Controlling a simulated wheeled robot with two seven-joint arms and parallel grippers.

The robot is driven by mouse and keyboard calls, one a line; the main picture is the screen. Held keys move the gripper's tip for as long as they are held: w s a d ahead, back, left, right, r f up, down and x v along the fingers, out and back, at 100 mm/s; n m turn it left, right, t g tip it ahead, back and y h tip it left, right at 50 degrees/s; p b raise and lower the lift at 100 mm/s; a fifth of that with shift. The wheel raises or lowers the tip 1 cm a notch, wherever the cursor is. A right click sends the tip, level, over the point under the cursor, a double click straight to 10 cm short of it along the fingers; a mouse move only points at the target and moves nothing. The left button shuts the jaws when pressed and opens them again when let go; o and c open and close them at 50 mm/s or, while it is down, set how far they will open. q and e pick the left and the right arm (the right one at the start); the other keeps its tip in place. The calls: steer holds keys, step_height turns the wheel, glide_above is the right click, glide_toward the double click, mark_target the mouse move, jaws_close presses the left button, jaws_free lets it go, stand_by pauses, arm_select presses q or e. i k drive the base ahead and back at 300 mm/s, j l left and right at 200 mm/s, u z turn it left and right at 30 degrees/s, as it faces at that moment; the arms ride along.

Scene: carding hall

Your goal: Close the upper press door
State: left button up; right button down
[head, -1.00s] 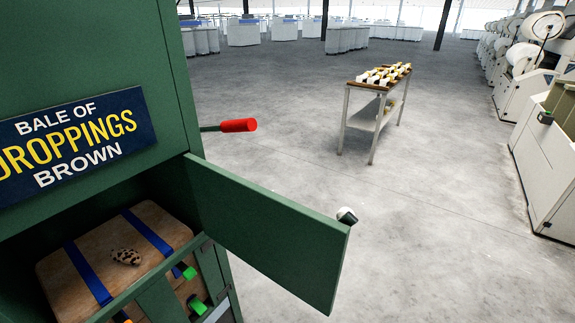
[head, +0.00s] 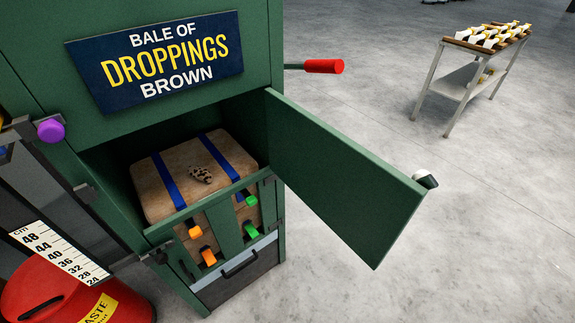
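The upper press door (head: 345,170) is a flat green panel in the head view. It stands wide open, hinged at the right side of the green press (head: 130,45) and swung out to the right. A pale knob with a dark part (head: 426,180) sits at its free edge. The open chamber shows a brown bale (head: 160,192) with two blue straps and a small speckled lump (head: 200,174) on top. Neither of my grippers is in view.
A red-handled lever (head: 323,67) juts from the press's right side. A red waste bin (head: 75,290) stands at lower left beside a measuring scale (head: 60,250). A small table (head: 450,88) stands at upper right. The floor right of the door is clear.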

mark_target(367, 202)
steer(key=i+l+u, duration=0.1)
steer(key=l+u, duration=0.15)
steer(key=u, duration=0.15)
steer(key=l+u, duration=0.25)
steer(key=u, duration=0.15)
steer(key=l+u, duration=0.6)
steer(key=u, duration=0.2)
steer(key=l+u, duration=0.1)
steer(key=l, duration=0.4)
steer(key=k+l+u, duration=0.1)
steer(key=l, duration=0.35)
steer(key=k+l, duration=0.15)
steer(key=l, duration=0.3)
steer(key=i, duration=0.1)
steer(key=u, duration=0.05)
